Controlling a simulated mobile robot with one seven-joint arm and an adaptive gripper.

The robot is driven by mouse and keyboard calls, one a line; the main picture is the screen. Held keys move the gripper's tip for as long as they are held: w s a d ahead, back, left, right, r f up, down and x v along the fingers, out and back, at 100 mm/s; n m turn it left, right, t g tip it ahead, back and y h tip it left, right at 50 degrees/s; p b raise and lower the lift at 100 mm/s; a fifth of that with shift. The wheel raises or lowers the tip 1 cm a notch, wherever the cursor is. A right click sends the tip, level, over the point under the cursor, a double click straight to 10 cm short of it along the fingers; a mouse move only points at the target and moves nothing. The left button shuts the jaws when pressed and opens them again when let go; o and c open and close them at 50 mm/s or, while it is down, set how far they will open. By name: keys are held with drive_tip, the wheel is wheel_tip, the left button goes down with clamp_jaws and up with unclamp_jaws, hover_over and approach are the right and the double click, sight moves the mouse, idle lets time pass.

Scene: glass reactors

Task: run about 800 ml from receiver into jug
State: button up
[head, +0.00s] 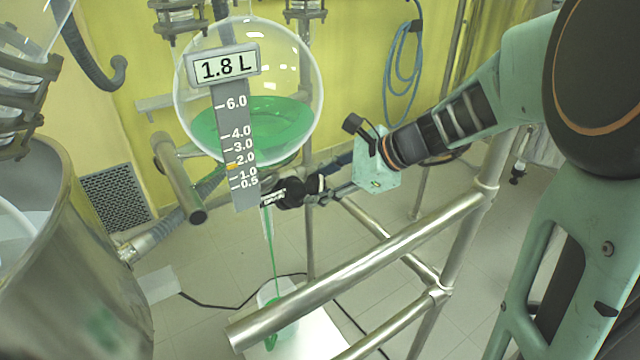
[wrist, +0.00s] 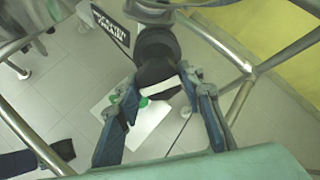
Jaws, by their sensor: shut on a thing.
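The receiver (head: 295,75) is a round glass flask holding green liquid in its lower part. Its display (head: 222,66) reads 1.8 L, and an orange mark sits just below 2.0 on the scale. My gripper (head: 318,190) is shut on the black drain valve knob under the receiver. The knob (wrist: 158,72) shows between both fingers in the wrist view, with a white bar across it. A thin green stream (head: 273,245) runs from the outlet down into the jug (head: 268,293). The jug is partly hidden by a steel rail; green shows inside it.
Steel frame rails (head: 360,265) cross in front of the jug and below my arm. A large steel vessel (head: 70,260) stands at the left. A white board (head: 310,335) lies under the jug. A blue hose (head: 403,65) hangs on the yellow wall.

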drive_tip(key=shift+r+p, duration=0.15)
drive_tip(key=shift+p, duration=0.15)
drive_tip(key=m+p, duration=0.2)
drive_tip(key=p, duration=0.1)
drive_tip(key=shift+r+g, duration=0.2)
drive_tip(key=shift+g, duration=0.1)
drive_tip(key=m+p, duration=0.2)
drive_tip(key=p, duration=0.2)
drive_tip(key=shift+g+p, duration=0.3)
drive_tip(key=shift+p, duration=0.05)
drive_tip(key=m+p, duration=0.3)
drive_tip(key=p, duration=0.1)
drive_tip(key=shift+f+g+y, duration=0.1)
drive_tip(key=shift+g+y, duration=0.2)
drive_tip(key=m+p, duration=0.1)
drive_tip(key=p, duration=0.1)
drive_tip(key=shift+f+m+p, duration=0.15)
drive_tip(key=shift+m+p, duration=0.15)
drive_tip(key=shift+p, duration=0.05)
drive_tip(key=shift+f, duration=0.1)
drive_tip(key=o, duration=1.2)
drive_tip(key=shift+c, duration=0.2)
